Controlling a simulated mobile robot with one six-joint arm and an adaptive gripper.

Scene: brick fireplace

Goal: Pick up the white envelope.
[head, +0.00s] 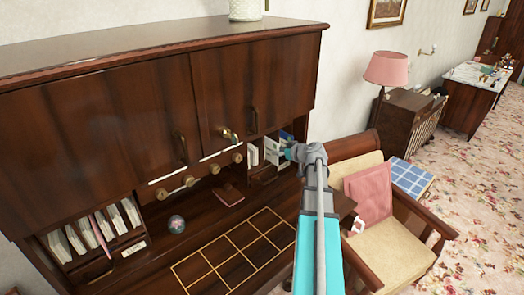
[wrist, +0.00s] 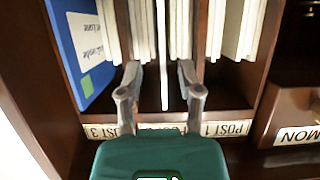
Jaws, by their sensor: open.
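Several thin white upright items, envelopes or papers, stand in the desk's pigeonholes in the wrist view. One narrow white envelope-like piece (wrist: 163,50) stands edge-on in the middle, between the fingers of my gripper (wrist: 158,78). The fingers are apart, one on each side of it, with visible gaps, and hold nothing. I cannot tell how far in front of it the fingertips are. In the head view my gripper (head: 289,152) is at the right-hand pigeonholes, beside white pieces (head: 272,150); it partly hides what is there.
A blue folder or book (wrist: 78,45) stands at the left of the pigeonholes. Wooden dividers (wrist: 211,40) and a labelled front edge (wrist: 228,128) lie close to the fingers. A round ball (head: 177,224) sits on the desk. An armchair (head: 395,225) stands to the right.

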